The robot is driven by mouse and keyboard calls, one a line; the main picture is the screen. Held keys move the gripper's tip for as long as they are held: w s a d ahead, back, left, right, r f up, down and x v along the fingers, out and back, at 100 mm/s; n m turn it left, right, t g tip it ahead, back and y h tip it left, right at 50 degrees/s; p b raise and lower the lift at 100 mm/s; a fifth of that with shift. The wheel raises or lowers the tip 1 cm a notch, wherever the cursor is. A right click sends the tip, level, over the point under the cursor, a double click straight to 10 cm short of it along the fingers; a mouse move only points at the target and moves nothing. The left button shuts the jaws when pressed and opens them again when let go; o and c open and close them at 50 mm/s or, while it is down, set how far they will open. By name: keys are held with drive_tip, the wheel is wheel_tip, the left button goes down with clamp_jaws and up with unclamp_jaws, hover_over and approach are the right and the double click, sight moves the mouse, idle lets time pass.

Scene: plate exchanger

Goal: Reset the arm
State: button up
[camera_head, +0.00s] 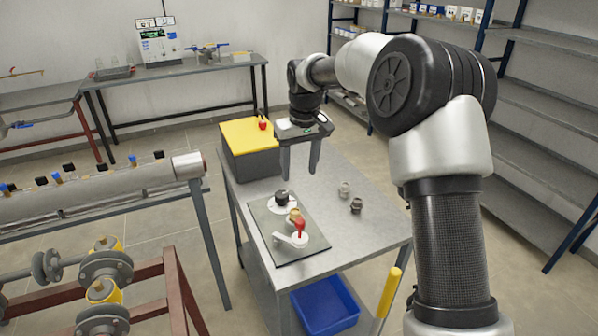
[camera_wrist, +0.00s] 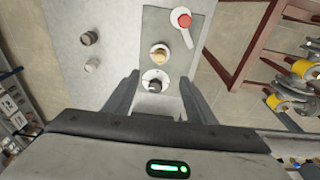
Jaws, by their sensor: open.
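My gripper (camera_head: 300,170) hangs from my raised arm over the grey metal table (camera_head: 345,235), with its fingers apart and nothing between them. It is above the back end of a dark mat (camera_head: 262,222). On the mat are a dark round fitting on a white base (camera_head: 282,199), a brass-coloured piece (camera_head: 293,216) and a red-topped valve with a white handle (camera_head: 300,236). In the wrist view, the dark fitting (camera_wrist: 155,80) shows just ahead of my open gripper (camera_wrist: 158,85), with the brass piece (camera_wrist: 160,54) and red-topped valve (camera_wrist: 182,18) farther off.
Two small fittings (camera_head: 356,205) lie on the table right of the mat. A dark box with a yellow top (camera_head: 249,134) stands at the table's back left. A blue bin (camera_head: 326,306) sits below. Piping (camera_head: 95,190) is at left, shelves (camera_head: 545,120) at right.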

drive_tip(key=s+d+r+m+t+h+p, duration=0.1)
drive_tip(key=s+d+r, duration=0.3)
drive_tip(key=s+r, duration=0.4)
drive_tip(key=s+d+r+m+t+p, duration=0.1)
drive_tip(key=s+d+r, duration=0.2)
drive_tip(key=s+r, duration=0.55)
drive_tip(key=s+d+m+t+p, duration=0.1)
drive_tip(key=s+d, duration=0.1)
drive_tip(key=s, duration=0.7)
drive_tip(key=s+d+f+m+t+p, duration=0.1)
drive_tip(key=s+d, duration=0.2)
drive_tip(key=s, duration=0.7)
drive_tip(key=shift+s+f+m, duration=0.2)
drive_tip(key=shift+s+m, duration=0.05)
drive_tip(key=shift+m, duration=0.05)
drive_tip(key=shift+d, duration=0.1)
